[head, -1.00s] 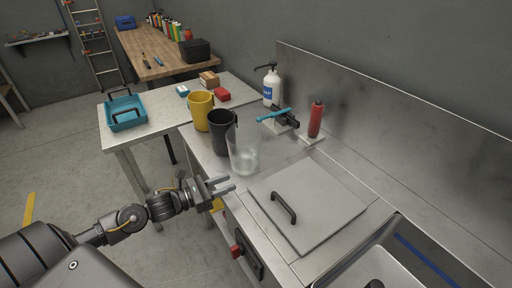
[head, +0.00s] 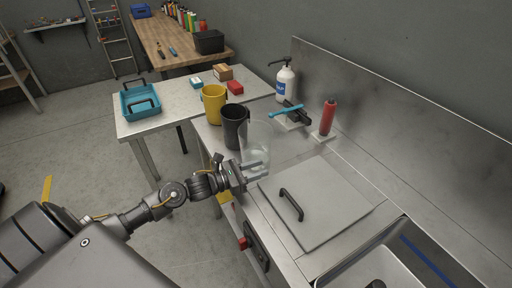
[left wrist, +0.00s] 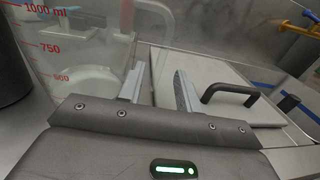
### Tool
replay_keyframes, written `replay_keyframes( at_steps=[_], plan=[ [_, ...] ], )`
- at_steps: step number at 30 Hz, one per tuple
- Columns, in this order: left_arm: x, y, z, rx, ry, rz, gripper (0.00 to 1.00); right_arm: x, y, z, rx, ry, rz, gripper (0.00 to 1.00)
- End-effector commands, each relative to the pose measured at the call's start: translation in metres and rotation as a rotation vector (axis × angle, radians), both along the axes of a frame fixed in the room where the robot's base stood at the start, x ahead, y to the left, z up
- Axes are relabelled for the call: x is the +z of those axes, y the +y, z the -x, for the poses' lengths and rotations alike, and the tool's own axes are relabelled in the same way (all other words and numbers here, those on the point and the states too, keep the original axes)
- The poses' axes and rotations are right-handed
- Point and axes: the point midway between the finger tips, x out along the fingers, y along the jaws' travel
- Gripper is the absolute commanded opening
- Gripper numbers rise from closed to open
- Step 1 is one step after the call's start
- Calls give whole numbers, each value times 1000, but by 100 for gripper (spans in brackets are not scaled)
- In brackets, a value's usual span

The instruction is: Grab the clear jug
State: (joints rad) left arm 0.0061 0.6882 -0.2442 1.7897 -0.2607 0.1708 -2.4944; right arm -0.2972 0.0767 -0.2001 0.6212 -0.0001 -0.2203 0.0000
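The clear jug (head: 257,138) stands upright on the steel counter, right of the black jug (head: 235,127) and yellow jug (head: 214,104). In the left wrist view the clear jug (left wrist: 75,50) fills the upper left, with red volume marks. My left gripper (head: 262,171) is at the near side of the clear jug, low down. In the left wrist view its two fingers (left wrist: 160,88) are apart with nothing held between them. The left finger overlaps the jug's edge; I cannot tell whether it touches. My right gripper is not in view.
A flat lid with a black handle (head: 291,204) lies right of the jug, before a sink (head: 385,262). A white pump bottle (head: 286,84), a blue-handled tool (head: 287,110) and a red bottle (head: 328,118) stand behind. A teal tray (head: 141,100) is on the left table.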

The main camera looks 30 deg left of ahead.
Motion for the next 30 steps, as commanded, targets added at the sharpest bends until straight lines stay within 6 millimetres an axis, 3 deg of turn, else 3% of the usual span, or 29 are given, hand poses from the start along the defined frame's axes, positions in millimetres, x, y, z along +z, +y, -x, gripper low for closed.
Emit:
replay_keyframes(
  at_steps=[1,6,15,24,30],
  plan=[
    [7,-5,-8,3,-1,6,34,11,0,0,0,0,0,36],
    [3,-17,-26,2,-2,3,34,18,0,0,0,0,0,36],
    [0,-20,-30,1,0,0,34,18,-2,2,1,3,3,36],
    [0,-20,-30,1,-1,1,0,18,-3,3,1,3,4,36],
    [0,-20,-30,1,1,1,0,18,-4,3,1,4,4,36]
  ],
)
